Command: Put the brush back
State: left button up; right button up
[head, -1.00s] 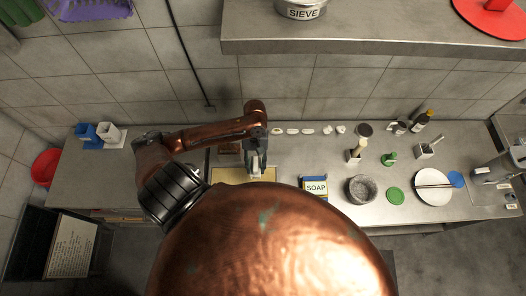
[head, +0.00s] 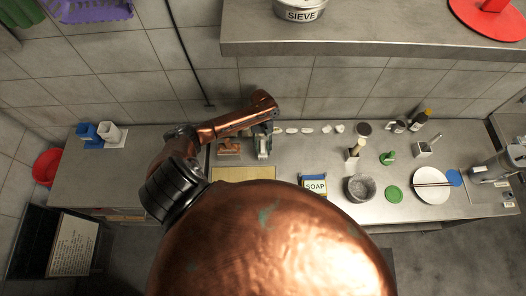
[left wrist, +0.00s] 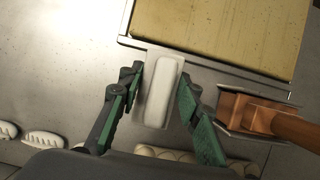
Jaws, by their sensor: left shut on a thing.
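My left gripper (head: 263,150) is at the back of the counter, just beyond the yellow board (head: 243,174). In the left wrist view its two green fingers (left wrist: 152,112) stand on either side of a white oblong thing (left wrist: 163,88), which I take to be the brush. The gripper is shut on it. The thing lies close to the board's edge in that view; I cannot tell whether it touches the counter. Its lower end is partly hidden. My right gripper is not in view.
A copper-coloured block with a handle (head: 229,148) sits left of the gripper. Several white oval pieces (head: 307,130) lie in a row to the right. The left counter (head: 95,180) is mostly clear.

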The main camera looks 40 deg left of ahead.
aim_at(263, 141)
pick_arm(q)
jog(key=shift+w+a+f, duration=0.1)
jog(key=shift+w+f, duration=0.2)
jog(key=shift+f, duration=1.55)
jog(key=shift+f, duration=0.15)
jog(key=o, duration=1.2)
jog(key=b+v, duration=0.1)
jog(key=v, duration=1.1)
jog(key=shift+s, duration=0.1)
